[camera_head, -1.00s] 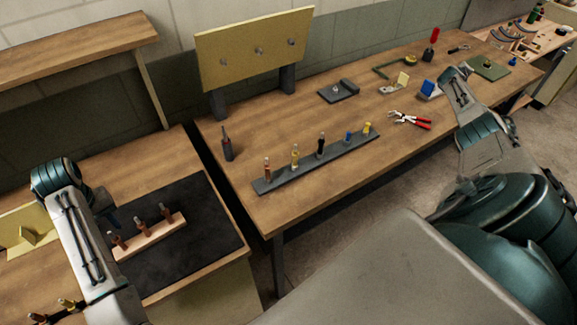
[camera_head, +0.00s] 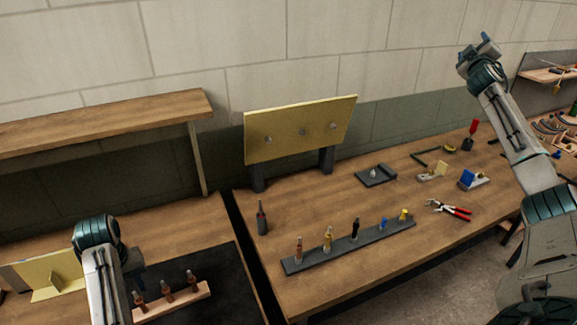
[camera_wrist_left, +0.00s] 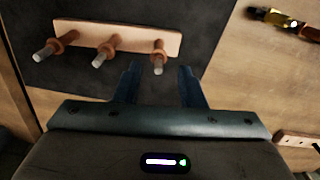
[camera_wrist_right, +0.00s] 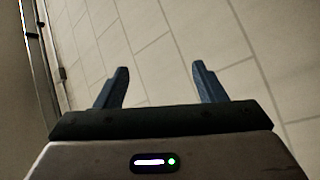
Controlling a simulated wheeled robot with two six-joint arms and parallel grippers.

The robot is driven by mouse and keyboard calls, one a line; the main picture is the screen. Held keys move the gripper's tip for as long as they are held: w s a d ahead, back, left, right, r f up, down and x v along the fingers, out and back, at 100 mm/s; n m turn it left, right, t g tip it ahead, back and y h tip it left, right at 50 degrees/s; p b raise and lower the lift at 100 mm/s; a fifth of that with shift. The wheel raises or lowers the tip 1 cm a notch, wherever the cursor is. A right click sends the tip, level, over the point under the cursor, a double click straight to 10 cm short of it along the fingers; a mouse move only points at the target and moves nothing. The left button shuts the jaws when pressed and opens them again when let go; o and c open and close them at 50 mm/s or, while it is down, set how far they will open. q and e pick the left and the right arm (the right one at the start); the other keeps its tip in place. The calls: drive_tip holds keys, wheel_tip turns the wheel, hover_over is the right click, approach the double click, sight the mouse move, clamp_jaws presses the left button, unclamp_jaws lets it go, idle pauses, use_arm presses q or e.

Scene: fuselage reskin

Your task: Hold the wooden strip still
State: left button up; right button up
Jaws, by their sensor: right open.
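The wooden strip (camera_head: 178,304) is pale and lies on a black mat (camera_head: 228,285) at the lower left, with several copper-coloured pegs standing in it. In the left wrist view the strip (camera_wrist_left: 85,33) carries three pegs. My left gripper (camera_wrist_left: 159,78) is open beside the strip's right end, with the end peg in line with the gap between its fingers. I cannot tell whether it touches the strip. In the head view the left gripper (camera_head: 137,265) is partly hidden by its wrist. My right gripper (camera_head: 480,47) is raised high at the right; in its wrist view it (camera_wrist_right: 158,78) is open and empty.
A grey rail (camera_head: 345,246) with several clamps stands on the middle bench. A yellow panel (camera_head: 300,130) stands behind it. Red-handled pliers (camera_head: 448,209) and blue and grey tools lie to the right. A shelf (camera_head: 100,120) overhangs the left bench.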

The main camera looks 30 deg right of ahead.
use_arm(q)
drive_tip(key=shift+w+d+f, duration=0.1)
drive_tip(key=shift+w+f, duration=0.05)
drive_tip(key=shift+w, duration=0.05)
use_arm(e)
drive_tip(key=w+a+f+n+t+y, duration=0.2)
drive_tip(key=w+a+f+n+y, duration=0.25)
drive_tip(key=w+a+f, duration=0.85)
drive_tip(key=w+a+f+n+t+y, duration=0.1)
drive_tip(key=a+f+n+y, duration=0.3)
drive_tip(key=a, duration=0.8)
drive_tip(key=w+a+f+m+t+y, duration=0.1)
drive_tip(key=a+f, duration=0.4)
drive_tip(key=a, duration=0.7)
use_arm(q)
drive_tip(key=shift+s, duration=0.1)
use_arm(e)
drive_tip(key=n+g+y, duration=0.8)
drive_tip(key=g+y, duration=0.2)
drive_tip(key=g, duration=0.8)
hover_over(203, 287)
drive_tip(key=d, duration=0.4)
wheel_tip(203, 287, down, 24)
drive_tip(key=x, duration=1)
drive_tip(key=shift+s+d+f, duration=0.15)
drive_tip(key=shift+f, duration=0.1)
